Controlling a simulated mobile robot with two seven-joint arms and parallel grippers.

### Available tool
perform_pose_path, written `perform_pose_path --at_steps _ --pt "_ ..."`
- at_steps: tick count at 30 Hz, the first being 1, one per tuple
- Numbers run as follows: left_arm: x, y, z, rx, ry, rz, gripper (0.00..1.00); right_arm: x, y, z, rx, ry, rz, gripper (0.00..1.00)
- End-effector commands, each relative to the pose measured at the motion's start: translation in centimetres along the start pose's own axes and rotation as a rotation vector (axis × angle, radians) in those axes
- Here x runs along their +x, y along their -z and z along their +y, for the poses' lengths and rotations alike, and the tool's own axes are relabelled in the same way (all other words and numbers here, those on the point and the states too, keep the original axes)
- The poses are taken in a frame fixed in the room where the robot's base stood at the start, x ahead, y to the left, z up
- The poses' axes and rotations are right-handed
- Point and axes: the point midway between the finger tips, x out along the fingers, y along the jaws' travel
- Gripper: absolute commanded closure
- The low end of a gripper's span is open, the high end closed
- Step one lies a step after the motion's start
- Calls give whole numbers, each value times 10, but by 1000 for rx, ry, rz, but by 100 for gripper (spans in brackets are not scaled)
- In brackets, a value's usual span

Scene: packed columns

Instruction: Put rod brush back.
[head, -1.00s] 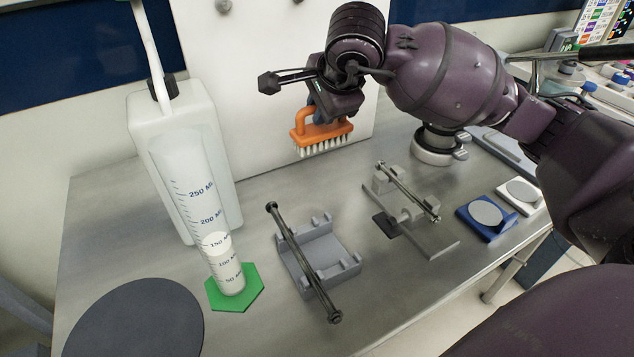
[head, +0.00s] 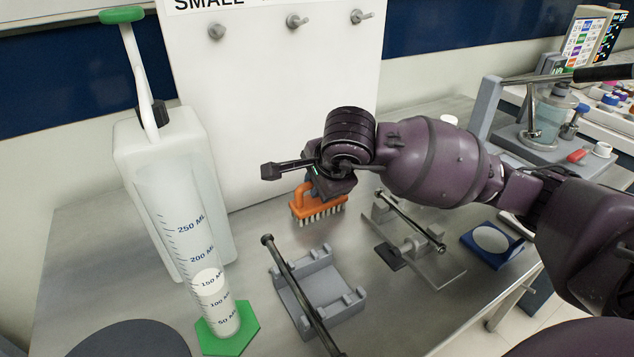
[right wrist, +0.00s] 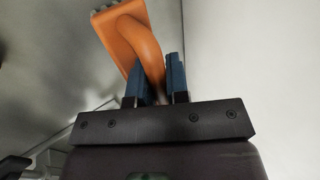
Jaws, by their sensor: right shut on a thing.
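An orange brush (head: 318,206) with a looped handle and white bristles is held in my right gripper (head: 320,185), in front of the white board and over the metal bench. Its bristles point down in the head view. In the right wrist view the blue fingers (right wrist: 158,82) are shut on the handle of the brush (right wrist: 125,38). The white board (head: 260,110) has several short grey pegs (head: 293,21) in a row near its top, with nothing hanging on those in view. A sign with cut-off text is above them. My left gripper is not in view.
A white jug (head: 130,150) and a measuring cylinder (head: 185,230) on a green base stand at the left. Grey cradles (head: 345,300) carrying dark rods (head: 300,290) lie in front of the brush. A blue block (head: 480,258) is at the right.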

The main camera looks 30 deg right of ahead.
Motion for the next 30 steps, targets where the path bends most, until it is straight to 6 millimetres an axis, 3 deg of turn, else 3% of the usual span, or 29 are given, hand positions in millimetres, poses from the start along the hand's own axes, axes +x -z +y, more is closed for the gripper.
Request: perform_pose_path --at_steps 8,9,13,23,30 --pt "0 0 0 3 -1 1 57 2 0 1 0 0 0 100" --pt "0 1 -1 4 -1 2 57 2 0 1 0 1 0 80" --pt "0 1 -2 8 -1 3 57 1 0 1 0 1 0 60" --pt "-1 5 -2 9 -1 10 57 -2 0 -1 0 2 0 59" --pt "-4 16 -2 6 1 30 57 -38 1 -4 -2 10 1 59"
